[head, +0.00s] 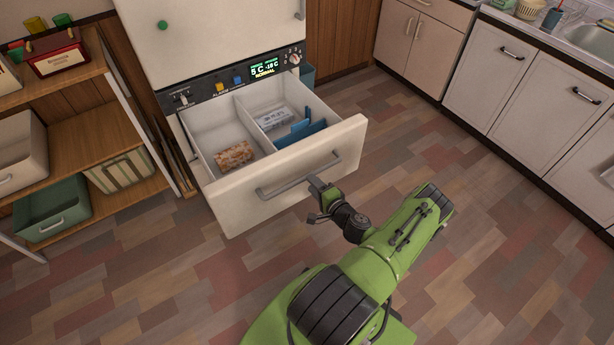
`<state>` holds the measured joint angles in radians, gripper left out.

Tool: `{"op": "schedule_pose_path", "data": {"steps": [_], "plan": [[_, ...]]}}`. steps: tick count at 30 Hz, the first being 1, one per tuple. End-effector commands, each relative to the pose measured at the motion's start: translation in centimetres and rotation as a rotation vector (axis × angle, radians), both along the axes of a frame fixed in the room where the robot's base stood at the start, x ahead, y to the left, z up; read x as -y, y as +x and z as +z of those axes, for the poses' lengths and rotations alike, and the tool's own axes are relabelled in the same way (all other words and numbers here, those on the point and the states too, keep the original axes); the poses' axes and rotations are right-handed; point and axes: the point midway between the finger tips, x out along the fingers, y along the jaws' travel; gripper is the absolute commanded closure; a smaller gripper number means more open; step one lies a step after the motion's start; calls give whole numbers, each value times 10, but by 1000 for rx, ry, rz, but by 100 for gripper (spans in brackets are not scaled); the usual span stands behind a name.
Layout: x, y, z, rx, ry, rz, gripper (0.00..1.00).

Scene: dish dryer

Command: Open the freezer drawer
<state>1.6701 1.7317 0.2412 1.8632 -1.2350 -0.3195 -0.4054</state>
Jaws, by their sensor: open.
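The freezer drawer (232,204) is pulled out from the bottom of the cream fridge-freezer (222,35). Its inside shows a divider, a brown food pack on the left, and a pale tray with blue packs on the right. A grey bar handle (300,177) runs across its front. My gripper (316,187) is open at the right part of the handle, close to the drawer front. I cannot tell whether its fingers touch the handle.
A control panel (240,80) with a lit display sits above the drawer. A wooden shelf (97,124) with bins stands at left. Cream cabinets (491,85) line the right. The tiled floor (480,220) between is clear.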

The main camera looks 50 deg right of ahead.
Motion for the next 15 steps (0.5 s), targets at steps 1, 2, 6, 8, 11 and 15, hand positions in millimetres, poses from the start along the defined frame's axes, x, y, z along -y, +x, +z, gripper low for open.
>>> {"op": "schedule_pose_path", "data": {"steps": [1,2,6,8,11,15], "plan": [[-3,-15,7,-2,5,-4,60],[-5,-23,9,-1,4,-6,60],[-16,-60,16,0,3,-6,60],[-21,-73,19,0,2,-5,60],[-26,-90,21,0,2,-2,60],[-30,-100,23,2,-2,0,60]]}}
